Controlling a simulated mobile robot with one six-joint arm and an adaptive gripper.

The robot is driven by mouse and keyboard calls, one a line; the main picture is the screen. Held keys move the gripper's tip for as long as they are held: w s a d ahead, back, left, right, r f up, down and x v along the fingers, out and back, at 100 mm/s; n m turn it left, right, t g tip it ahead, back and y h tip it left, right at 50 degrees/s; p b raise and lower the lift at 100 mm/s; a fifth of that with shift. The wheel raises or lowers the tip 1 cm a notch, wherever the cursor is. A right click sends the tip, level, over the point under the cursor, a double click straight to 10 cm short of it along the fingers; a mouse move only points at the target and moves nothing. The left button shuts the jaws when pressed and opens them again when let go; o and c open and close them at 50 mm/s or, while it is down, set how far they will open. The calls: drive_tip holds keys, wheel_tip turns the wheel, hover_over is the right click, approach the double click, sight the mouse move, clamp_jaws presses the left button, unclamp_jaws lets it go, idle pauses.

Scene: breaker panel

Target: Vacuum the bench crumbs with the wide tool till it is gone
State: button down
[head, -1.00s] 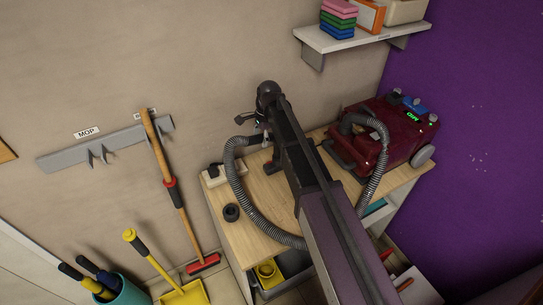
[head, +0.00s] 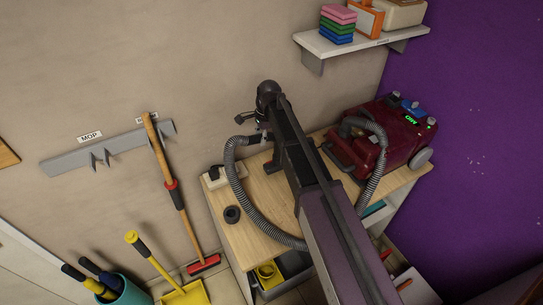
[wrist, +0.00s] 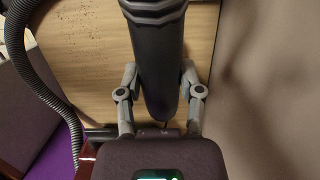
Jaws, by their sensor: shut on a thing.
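My gripper (wrist: 159,82) is shut on the black hose handle (wrist: 155,45) in the wrist view, with one finger on each side of it. The handle runs out of the top of that view, so its far end and any tool on it are hidden. Brown crumbs (wrist: 20,22) lie on the wooden bench at the upper left of the wrist view, left of the handle. In the head view my arm covers much of the bench (head: 226,190). The dark red vacuum (head: 394,141) stands at the bench's right end, and its grey hose (head: 236,183) loops around to my gripper.
A small black round piece (head: 232,214) and a white block (head: 214,178) are on the bench's left part. A shelf (head: 362,49) with colored sponges hangs above. A broom (head: 169,180) and a yellow dustpan (head: 186,294) stand left of the bench.

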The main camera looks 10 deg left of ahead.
wheel_tip(320, 180, up, 11)
drive_tip(key=p, duration=1)
drive_tip(key=shift+p, duration=0.4)
idle(0.4)
drive_tip(key=shift+s+a, duration=0.1)
idle(0.4)
drive_tip(key=s+a+f+m+t+b, duration=0.1)
drive_tip(key=s+a+f+m+b, duration=0.3)
drive_tip(key=s+a+m, duration=0.4)
drive_tip(key=shift+s+a, duration=1.7)
drive_tip(key=shift+a, duration=0.45)
